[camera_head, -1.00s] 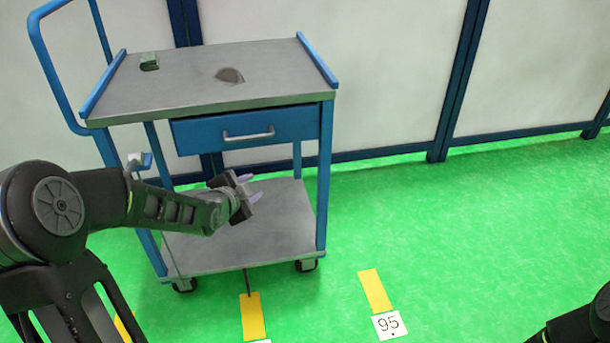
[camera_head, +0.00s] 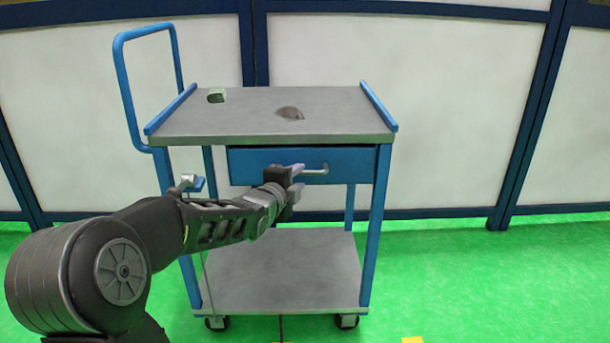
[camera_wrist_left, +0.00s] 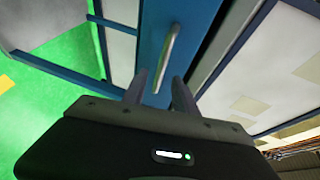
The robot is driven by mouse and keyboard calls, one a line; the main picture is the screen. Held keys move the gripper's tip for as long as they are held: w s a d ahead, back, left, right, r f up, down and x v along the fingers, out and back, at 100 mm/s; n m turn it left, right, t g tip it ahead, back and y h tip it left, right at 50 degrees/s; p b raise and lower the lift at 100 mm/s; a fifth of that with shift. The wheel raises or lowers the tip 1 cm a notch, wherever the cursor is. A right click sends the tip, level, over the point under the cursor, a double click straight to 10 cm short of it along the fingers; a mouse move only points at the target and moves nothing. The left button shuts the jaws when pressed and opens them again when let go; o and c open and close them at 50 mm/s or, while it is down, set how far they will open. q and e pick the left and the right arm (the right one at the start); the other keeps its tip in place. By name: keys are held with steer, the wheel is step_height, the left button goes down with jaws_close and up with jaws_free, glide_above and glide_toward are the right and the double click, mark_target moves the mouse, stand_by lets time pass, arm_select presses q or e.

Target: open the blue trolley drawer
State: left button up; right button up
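The blue drawer (camera_head: 345,164) sits under the top of the trolley (camera_head: 235,122) and looks shut. Its metal bar handle (camera_head: 316,171) is on the drawer front, with its left end hidden behind my gripper in the head view. My left gripper (camera_head: 297,181) is in front of the drawer at the handle. In the left wrist view, the two fingers of my left gripper (camera_wrist_left: 158,92) are apart, and the handle (camera_wrist_left: 169,52) runs toward the gap between them. I cannot tell whether the fingers touch it. My right gripper is in neither current view.
A small green object (camera_head: 216,96) and a dark brownish lump (camera_head: 290,113) lie on the trolley top. The lower shelf (camera_head: 285,270) is bare. White wall panels (camera_head: 400,100) stand behind. Green floor (camera_head: 450,275) is free to the right.

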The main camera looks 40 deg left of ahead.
mark_target(303, 174)
arm_select(q)
steer(key=x, duration=0.5)
steer(key=shift+w+f+b, duration=0.1)
steer(key=shift+b, duration=0.2)
jaws_close()
stand_by(1.1)
